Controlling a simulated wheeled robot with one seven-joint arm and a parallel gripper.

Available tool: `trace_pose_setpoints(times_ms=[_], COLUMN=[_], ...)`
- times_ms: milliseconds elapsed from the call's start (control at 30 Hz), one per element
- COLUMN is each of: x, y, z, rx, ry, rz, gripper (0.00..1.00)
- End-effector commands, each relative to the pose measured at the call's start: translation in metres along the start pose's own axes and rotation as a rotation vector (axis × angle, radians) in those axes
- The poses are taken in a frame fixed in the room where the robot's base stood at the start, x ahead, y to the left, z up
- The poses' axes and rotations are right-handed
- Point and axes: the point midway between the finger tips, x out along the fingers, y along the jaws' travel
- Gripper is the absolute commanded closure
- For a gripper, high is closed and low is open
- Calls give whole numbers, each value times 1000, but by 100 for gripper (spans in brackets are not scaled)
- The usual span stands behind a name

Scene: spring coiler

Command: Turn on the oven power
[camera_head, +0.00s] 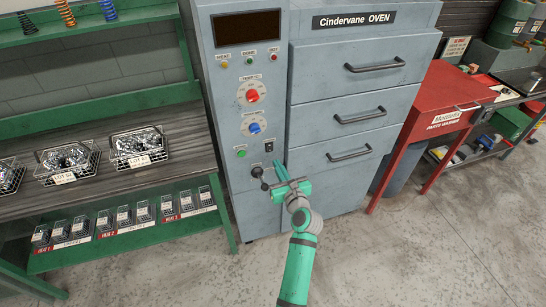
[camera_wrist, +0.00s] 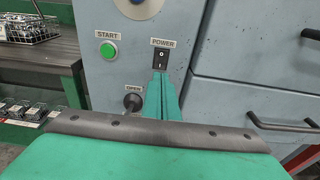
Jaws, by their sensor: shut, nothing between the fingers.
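The Cindervane oven (camera_head: 315,100) is a blue-grey cabinet with a control panel on its left side. The power switch (camera_head: 269,147) is a small black rocker low on the panel; it also shows in the wrist view (camera_wrist: 160,59) under the POWER label. My gripper (camera_head: 278,166) is shut and empty, its green fingers together. In the wrist view its fingertips (camera_wrist: 161,74) are just below the switch and overlap its lower end in the picture. I cannot tell whether they touch it. The switch's lower part is partly hidden.
A green START button (camera_wrist: 109,51) is left of the switch. A black OPEN knob (camera_wrist: 133,102) sits below left, close to my fingers. Red and blue dials (camera_head: 252,94) are above. Drawers with handles (camera_head: 349,153) are to the right. A shelf with wire baskets (camera_head: 139,147) stands left.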

Motion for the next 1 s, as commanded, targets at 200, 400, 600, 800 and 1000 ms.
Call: trace_pose_setpoints(times_ms=[200,400,600,800,1000], x=[38,58,63,62,67], y=[0,0,0,0,0], z=[1,1,0,0,-1], rx=[0,-1,-1,-1,-1], ry=[-1,-1,0,0,0], rz=[0,0,-1,-1,0], gripper=[100,100,100,100,100])
